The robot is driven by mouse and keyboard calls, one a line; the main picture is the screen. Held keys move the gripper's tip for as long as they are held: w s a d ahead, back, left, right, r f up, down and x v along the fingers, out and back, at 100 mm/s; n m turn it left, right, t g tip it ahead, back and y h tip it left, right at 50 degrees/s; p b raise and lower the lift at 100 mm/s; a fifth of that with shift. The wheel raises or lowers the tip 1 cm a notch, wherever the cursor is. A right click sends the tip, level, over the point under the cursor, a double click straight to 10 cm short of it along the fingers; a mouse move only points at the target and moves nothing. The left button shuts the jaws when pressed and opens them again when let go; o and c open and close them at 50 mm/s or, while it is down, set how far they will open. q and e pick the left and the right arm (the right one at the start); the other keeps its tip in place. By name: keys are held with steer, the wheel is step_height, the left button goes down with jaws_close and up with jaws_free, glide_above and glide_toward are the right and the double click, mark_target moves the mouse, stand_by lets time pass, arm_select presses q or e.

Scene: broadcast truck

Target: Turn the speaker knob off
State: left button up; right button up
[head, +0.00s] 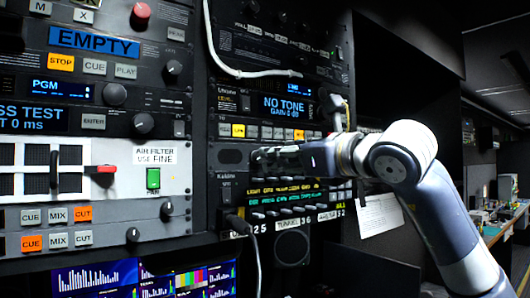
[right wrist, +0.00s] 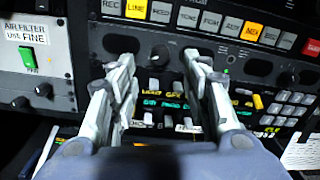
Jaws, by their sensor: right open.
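My right gripper (head: 262,158) reaches in from the right in front of the middle rack panels. The fingers appear apart from that knob; contact cannot be told. No readable label marks it as the speaker knob. In the head view the gripper hides this part of the panel. A dark round speaker-like disc (head: 293,246) sits lower down, below the tunnel label (head: 291,224). My left gripper is not in view.
A row of lit buttons (right wrist: 196,21) runs above the fingers. A green switch (head: 153,180) and a red lever (head: 104,169) are on the left panel. A cable (head: 255,255) hangs below. A paper sheet (head: 380,215) hangs at the right.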

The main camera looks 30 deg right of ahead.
mark_target(258, 157)
steer(key=w+p, duration=0.2)
steer(key=w, duration=0.5)
steer(key=shift+a+p, duration=0.35)
steer(key=shift+a, duration=0.05)
steer(key=shift+w, duration=0.1)
jaws_close()
